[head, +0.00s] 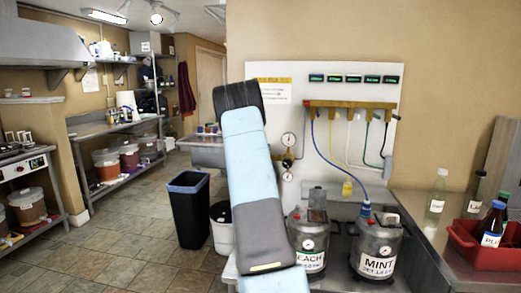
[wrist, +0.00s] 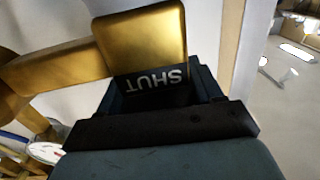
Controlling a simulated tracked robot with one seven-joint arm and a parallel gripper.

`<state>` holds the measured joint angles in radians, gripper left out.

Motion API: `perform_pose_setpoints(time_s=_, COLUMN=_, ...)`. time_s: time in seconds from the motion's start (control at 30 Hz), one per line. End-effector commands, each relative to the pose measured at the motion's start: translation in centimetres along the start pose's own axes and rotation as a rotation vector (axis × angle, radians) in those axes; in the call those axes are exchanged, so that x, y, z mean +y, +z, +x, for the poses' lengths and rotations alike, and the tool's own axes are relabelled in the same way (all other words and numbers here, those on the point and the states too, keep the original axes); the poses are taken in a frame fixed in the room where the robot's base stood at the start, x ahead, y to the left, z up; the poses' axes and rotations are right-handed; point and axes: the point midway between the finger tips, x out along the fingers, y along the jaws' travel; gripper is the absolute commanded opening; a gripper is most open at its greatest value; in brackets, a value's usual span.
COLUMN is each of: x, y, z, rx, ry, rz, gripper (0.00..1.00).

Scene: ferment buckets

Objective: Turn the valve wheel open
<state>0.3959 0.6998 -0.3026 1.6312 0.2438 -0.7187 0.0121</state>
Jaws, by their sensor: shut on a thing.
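In the wrist view, my gripper (wrist: 156,92) is shut on a brass-coloured part that I take to be the valve wheel (wrist: 145,40). A dark plate lettered SHUT (wrist: 158,80) shows upside down between the dark jaws. A brass pipe (wrist: 55,75) runs off to the left. The wheel's full outline does not show, so how far it is turned cannot be told. In the head view, my arm reaches up in front of the white panel (head: 345,150) and hides my gripper and the wheel.
Gauges (head: 288,139) sit right of my arm, beside a brass manifold (head: 350,104) with coloured hoses. Below stand two metal kegs, one labelled MINT (head: 377,250). A red crate of bottles (head: 480,250) is on the right counter. A black bin (head: 188,210) stands left; the floor further left is clear.

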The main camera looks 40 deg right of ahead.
Motion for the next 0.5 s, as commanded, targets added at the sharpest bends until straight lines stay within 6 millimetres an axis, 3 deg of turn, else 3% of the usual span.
perform_pose_setpoints(time_s=0.5, x=-0.16, y=-0.22, z=0.03, rx=0.005, ry=-0.337, rz=-0.001, gripper=0.35)
